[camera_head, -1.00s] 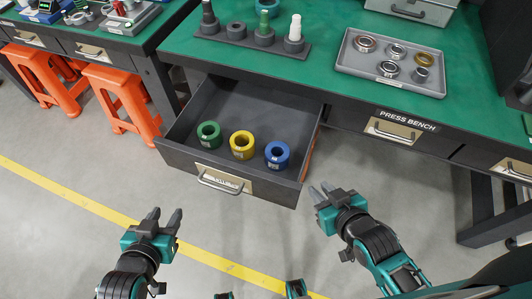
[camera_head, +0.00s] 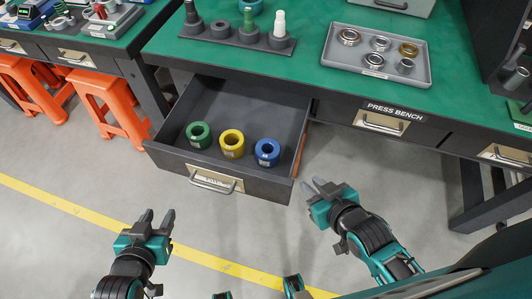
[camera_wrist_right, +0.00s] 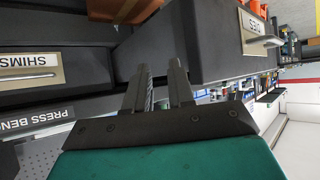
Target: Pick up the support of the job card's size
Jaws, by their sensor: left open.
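Three ring-shaped supports stand in the open drawer: a green one (camera_head: 199,141), a yellow one (camera_head: 232,150) and a blue one (camera_head: 266,158). Each has a small label that I cannot read. The drawer (camera_head: 180,166) hangs open below the green bench. My left gripper (camera_head: 156,217) is open and empty, in front of the drawer and lower left of it. My right gripper (camera_head: 315,186) is just right of the drawer's front corner, empty; in the right wrist view (camera_wrist_right: 159,75) its fingers stand apart. I see no job card.
A grey tray (camera_head: 342,68) with several metal rings and a dark rack (camera_head: 221,33) with posts stand on the bench top (camera_head: 300,60). Closed drawers lie to the right. Orange stools (camera_head: 98,90) stand at the left. The floor before the drawer is clear.

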